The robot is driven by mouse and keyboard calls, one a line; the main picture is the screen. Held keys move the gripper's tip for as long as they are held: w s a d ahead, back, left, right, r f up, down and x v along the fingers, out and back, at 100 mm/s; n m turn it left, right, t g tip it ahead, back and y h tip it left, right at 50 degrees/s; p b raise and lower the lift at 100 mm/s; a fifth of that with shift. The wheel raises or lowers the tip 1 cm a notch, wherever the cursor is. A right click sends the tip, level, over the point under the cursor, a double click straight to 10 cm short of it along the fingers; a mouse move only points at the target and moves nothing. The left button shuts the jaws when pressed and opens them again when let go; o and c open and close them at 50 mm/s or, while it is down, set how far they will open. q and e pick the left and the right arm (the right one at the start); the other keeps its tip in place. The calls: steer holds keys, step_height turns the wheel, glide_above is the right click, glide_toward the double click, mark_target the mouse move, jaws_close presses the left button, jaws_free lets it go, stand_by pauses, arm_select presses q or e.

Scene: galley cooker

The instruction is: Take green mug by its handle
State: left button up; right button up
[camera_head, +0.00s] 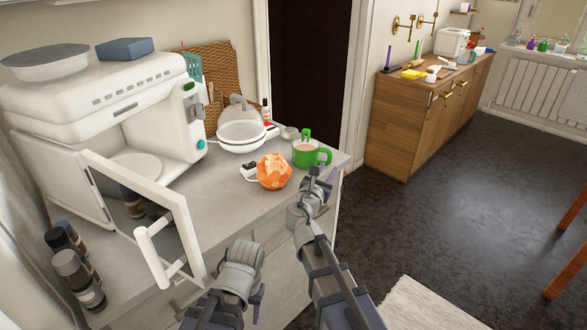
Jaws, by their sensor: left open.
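The green mug (303,153) stands upright on the grey counter near its right edge, with brown contents inside. Its handle (326,156) points right. My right gripper (320,182) is just in front of and below the handle, apart from it as far as I can see. Its finger gap is too small to judge. My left gripper (257,297) is low in front of the counter, away from the mug. It is open, with its fingertips mostly hidden by its own wrist.
An orange faceted object (274,172) sits left of the mug. Dark jars (78,279) stand front left. The floor at right is mostly clear.

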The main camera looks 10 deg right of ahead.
mark_target(329, 158)
steer(key=shift+w+d+r+n+t, duration=0.15)
steer(key=shift+w+d+n, duration=0.3)
steer(key=shift+w, duration=0.9)
steer(key=shift+w+d+f+n+t, duration=0.15)
steer(key=shift+w+d, duration=0.35)
steer(key=shift+w, duration=0.8)
steer(key=shift+w+d+r+n+t, duration=0.1)
steer(key=shift+w+d+n, duration=0.35)
steer(key=shift+w, duration=0.9)
steer(key=shift+s, duration=0.1)
steer(key=shift+c, duration=0.2)
jaws_close()
